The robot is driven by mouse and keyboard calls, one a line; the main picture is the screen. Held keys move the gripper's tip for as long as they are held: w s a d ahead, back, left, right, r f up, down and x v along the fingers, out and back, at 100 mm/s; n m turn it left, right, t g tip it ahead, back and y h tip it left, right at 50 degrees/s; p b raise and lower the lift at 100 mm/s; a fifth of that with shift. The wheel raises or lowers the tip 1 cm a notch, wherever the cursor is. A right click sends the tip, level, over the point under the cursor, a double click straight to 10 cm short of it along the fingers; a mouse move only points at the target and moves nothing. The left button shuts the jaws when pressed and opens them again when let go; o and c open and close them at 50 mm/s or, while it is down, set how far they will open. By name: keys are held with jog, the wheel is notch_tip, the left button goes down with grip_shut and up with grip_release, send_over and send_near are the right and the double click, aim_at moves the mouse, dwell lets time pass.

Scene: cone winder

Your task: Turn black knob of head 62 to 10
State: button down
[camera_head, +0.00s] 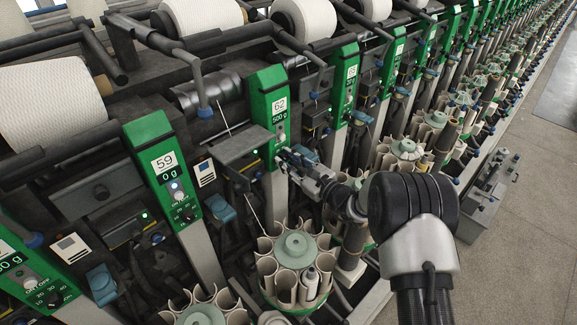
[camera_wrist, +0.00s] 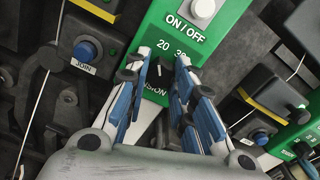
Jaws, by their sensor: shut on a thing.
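The green panel of head 62 (camera_head: 266,92) stands in the middle of the head view, with a "500 g" display under its number. In the wrist view its ON/OFF button (camera_wrist: 203,9) is at the top, above a dial scale with "20" and "30" readable. The black knob (camera_wrist: 159,74) shows below these figures, mostly hidden between the fingers. My gripper (camera_wrist: 157,69) is shut on the knob, one blue-and-black finger on each side. In the head view my gripper (camera_head: 284,156) reaches the lower part of the panel and hides the knob. The "10" mark is not readable.
Panel 59 (camera_head: 163,164), reading "0 g", stands at the left with its own knob. A blue JOIN button (camera_wrist: 86,49) lies left of the fingers; another blue button (camera_wrist: 261,138) lies right. Open floor lies at the right.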

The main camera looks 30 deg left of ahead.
jog(key=n+b, duration=0.4)
jog(key=b, duration=0.1)
jog(key=shift+f, duration=0.25)
jog(key=shift+r+n+b, duration=0.2)
jog(key=shift+n+b, duration=0.85)
jog(key=shift+n, duration=0.75)
